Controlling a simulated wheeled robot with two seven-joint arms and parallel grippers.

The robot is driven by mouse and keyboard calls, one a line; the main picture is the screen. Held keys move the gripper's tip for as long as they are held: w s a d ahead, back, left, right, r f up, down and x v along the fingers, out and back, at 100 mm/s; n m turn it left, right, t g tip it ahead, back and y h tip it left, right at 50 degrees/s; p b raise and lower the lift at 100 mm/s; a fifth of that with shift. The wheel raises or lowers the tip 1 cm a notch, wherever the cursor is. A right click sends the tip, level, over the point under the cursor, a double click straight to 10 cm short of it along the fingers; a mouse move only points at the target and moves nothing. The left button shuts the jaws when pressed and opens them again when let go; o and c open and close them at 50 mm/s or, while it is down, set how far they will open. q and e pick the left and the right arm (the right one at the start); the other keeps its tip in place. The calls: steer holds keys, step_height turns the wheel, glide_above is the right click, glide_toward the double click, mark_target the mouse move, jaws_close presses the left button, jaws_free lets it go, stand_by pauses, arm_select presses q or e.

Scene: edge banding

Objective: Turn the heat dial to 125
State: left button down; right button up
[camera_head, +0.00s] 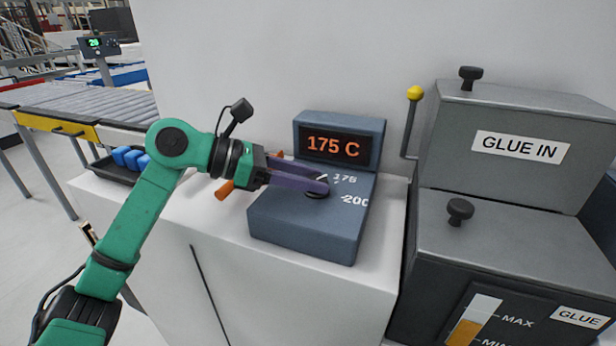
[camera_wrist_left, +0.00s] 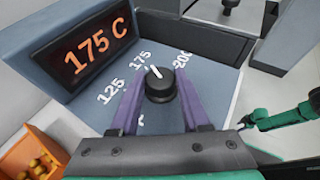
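The heat dial is a black round knob (camera_wrist_left: 160,86) with a white pointer line, on top of a blue-grey control box (camera_head: 300,235). In the left wrist view the pointer is at the 175 mark; 125 lies to its left and 200 to its right. The display (camera_head: 334,147) reads 175 C. My left gripper (camera_head: 326,186) has its purple fingers on both sides of the knob, seemingly touching it, and they partly hide it in the head view. My right arm's end (camera_wrist_left: 256,122) shows small at the right of the left wrist view; its fingers are unclear.
The box stands on a white cabinet (camera_head: 225,225). A grey glue machine (camera_head: 520,240) with black knobs and a yellow-tipped lever (camera_head: 414,93) stands to the right. An orange bin (camera_wrist_left: 30,152) and a black tray (camera_head: 110,170) with blue pieces are to the left.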

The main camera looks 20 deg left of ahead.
arm_select(q)
steer(key=shift+f+n+t, duration=0.1)
steer(key=shift+n+t, duration=0.2)
steer(key=shift+s+n+t+y+b, duration=0.15)
steer(key=shift+n+t+y+b, duration=0.45)
steer(key=shift+n+b, duration=0.1)
steer(key=shift+d+n+t+y, duration=0.15)
steer(key=shift+n+t+y, duration=0.55)
steer(key=shift+n+t, duration=0.1)
steer(key=n+t+y, duration=0.1)
steer(key=n+t+y+p, duration=0.1)
steer(key=shift+s+d+r+n, duration=0.2)
steer(key=shift+r+n, duration=0.1)
steer(key=shift+d+n+t+y+p, duration=0.15)
steer(key=shift+n+t+y+p, duration=0.2)
steer(key=shift+n+y, duration=0.65)
steer(key=shift+d+n+t+y, duration=0.1)
steer(key=shift+n+t+y, duration=0.25)
steer(key=shift+n+y, duration=0.5)
steer(key=shift+d+f+n+y, duration=0.1)
steer(key=shift+f+n+y, duration=0.1)
steer(key=shift+n+y, duration=0.95)
steer(key=shift+y, duration=0.5)
